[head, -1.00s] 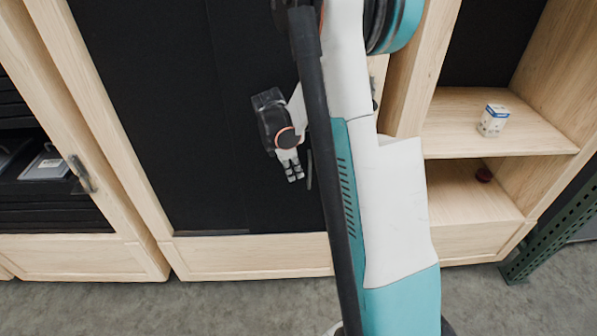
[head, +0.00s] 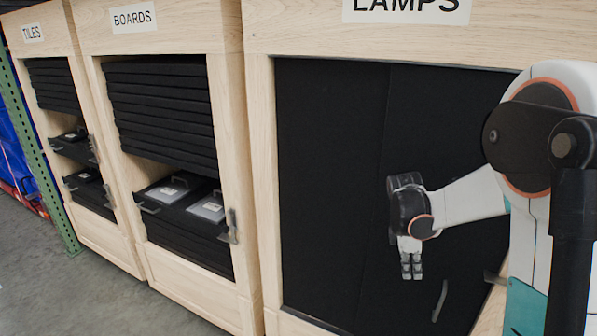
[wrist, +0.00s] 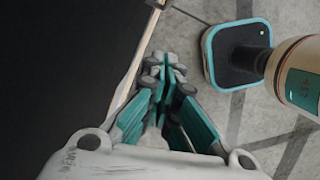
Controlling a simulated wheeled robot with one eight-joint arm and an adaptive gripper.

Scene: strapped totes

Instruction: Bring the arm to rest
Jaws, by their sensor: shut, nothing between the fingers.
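My gripper (head: 411,268) hangs pointing down in front of the black panel of the cabinet labelled LAMPS (head: 300,190) in the head view. In the wrist view, my gripper (wrist: 165,68) has its teal-lined fingers together at the tips, with nothing between them. My arm comes in from the right of the head view. I cannot tell how far the gripper is from the panel.
To the left stand the BOARDS cabinet (head: 238,130) and the TILES cabinet (head: 32,65), with black slats and grey lidded boxes (head: 208,207) inside. A green rack post (head: 40,165) stands at far left. Grey floor (head: 60,290) in front is clear.

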